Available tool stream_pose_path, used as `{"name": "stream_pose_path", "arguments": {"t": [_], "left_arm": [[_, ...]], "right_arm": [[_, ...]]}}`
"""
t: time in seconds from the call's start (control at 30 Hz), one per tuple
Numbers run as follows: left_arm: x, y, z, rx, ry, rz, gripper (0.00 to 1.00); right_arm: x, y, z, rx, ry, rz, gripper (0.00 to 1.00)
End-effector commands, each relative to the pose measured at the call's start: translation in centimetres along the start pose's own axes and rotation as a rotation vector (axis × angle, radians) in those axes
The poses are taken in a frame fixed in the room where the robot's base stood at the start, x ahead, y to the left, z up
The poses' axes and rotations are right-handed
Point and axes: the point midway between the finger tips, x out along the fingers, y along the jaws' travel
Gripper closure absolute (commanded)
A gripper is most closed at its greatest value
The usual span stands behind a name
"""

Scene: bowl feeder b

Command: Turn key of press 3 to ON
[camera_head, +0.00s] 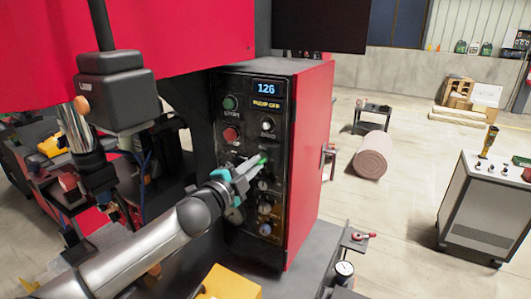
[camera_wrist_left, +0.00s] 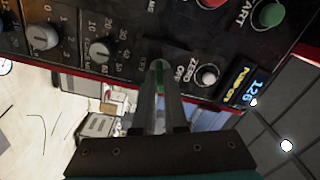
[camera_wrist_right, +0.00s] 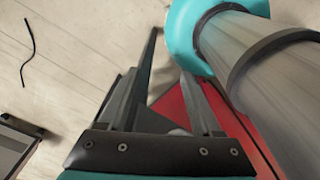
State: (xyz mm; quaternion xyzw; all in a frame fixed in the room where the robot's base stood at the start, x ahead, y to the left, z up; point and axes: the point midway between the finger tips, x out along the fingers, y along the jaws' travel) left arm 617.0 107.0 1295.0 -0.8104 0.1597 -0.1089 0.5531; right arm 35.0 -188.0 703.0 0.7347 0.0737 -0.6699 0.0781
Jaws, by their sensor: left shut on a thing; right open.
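The press control panel (camera_head: 255,115) is a dark face on a red cabinet, with a blue display reading 126. My left gripper (camera_head: 256,164) is at the middle of the panel, shut on a small green piece, which looks like the key (camera_head: 262,158). In the left wrist view the green key (camera_wrist_left: 158,76) shows between the fingers, beside a white knob marked ZERO (camera_wrist_left: 208,75). The fingers hide the key's markings, so I cannot read its position. My right gripper (camera_wrist_right: 170,55) is open and empty, seen only in the right wrist view.
A green START button (camera_head: 230,103) and a red button (camera_head: 231,134) are at the panel's upper left. Several dial knobs (camera_head: 264,208) are below the gripper. A red surface (camera_wrist_right: 185,105) is behind my right gripper.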

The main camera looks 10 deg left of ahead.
Motion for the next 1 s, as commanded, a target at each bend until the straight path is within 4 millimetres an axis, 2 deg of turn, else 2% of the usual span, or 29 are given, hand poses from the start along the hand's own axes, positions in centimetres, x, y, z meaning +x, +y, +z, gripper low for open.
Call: {"name": "stream_pose_path", "arguments": {"t": [0.1, 0.43, 0.7, 0.93, 0.97, 1.0], "left_arm": [[0.00, -0.06, -0.05, 0.099, 0.001, 0.001, 1.00], [0.00, 0.01, -0.03, 0.132, 0.001, 0.000, 1.00], [0.01, -0.07, -0.04, 0.424, 0.000, 0.001, 1.00], [0.01, 0.01, -0.02, 0.447, 0.000, 0.000, 1.00], [0.01, 0.01, -0.01, 0.446, 0.000, 0.000, 0.89], [0.01, 0.02, -0.02, 0.446, 0.000, 0.000, 0.85]], "right_arm": [[-0.37, 0.01, -0.04, 0.000, 0.000, 0.000, 0.34], [-0.39, 0.01, -0.04, 0.000, 0.000, 0.000, 0.34], [-1.27, 0.02, -0.11, 0.000, 0.000, 0.000, 0.34], [-1.20, 0.03, -0.10, 0.000, 0.000, 0.000, 0.34], [-1.20, 0.03, -0.10, 0.000, 0.000, 0.000, 0.34], [-1.20, 0.03, -0.10, 0.000, 0.000, 0.000, 0.34]]}}
